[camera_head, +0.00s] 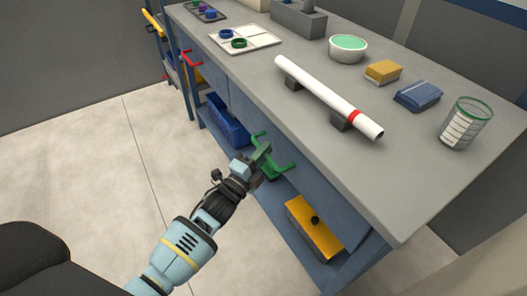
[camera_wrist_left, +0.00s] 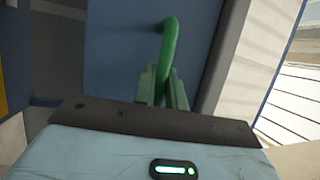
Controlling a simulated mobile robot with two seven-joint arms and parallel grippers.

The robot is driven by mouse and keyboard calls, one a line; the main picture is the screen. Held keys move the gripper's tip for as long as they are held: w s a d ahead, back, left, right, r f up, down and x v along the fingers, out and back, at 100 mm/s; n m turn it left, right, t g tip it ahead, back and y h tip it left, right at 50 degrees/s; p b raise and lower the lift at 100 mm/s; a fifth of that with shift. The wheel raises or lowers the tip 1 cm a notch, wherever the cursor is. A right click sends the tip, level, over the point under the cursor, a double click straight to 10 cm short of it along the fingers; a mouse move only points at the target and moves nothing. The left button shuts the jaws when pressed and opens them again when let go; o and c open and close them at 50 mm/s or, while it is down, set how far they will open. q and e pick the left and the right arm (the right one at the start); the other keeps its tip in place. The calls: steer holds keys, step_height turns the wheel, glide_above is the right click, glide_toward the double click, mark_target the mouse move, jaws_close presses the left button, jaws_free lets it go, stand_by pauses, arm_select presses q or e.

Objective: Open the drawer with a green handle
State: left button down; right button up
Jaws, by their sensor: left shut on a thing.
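The green handle (camera_head: 282,169) is on the front of a blue drawer under the grey workbench. My left gripper (camera_head: 262,154) is at the handle and shut on it. In the left wrist view the handle (camera_wrist_left: 169,45) rises from between the two fingers of my left gripper (camera_wrist_left: 162,85), with the blue drawer front (camera_wrist_left: 120,40) behind. Whether the drawer stands open at all cannot be told clearly. My right gripper is not in view.
The workbench (camera_head: 420,200) holds a white pipe (camera_head: 320,95) with a red band on two supports, a bowl (camera_head: 348,47), a yellow sponge (camera_head: 383,71), a blue block (camera_head: 417,95) and a cup (camera_head: 465,122). Below are a blue bin (camera_head: 228,122) and a yellow box (camera_head: 314,228). The floor at left is clear.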

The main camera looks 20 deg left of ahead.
arm_select(q)
steer(key=s+a+p, duration=0.6)
steer(key=s+a, duration=1.1)
steer(key=s, duration=0.4)
steer(key=shift+s, duration=0.3)
steer(key=c, duration=1.5)
jaws_free()
steer(key=shift+d, duration=0.1)
steer(key=shift+o, duration=0.2)
steer(key=v, duration=0.7)
steer(key=shift+s, duration=0.4)
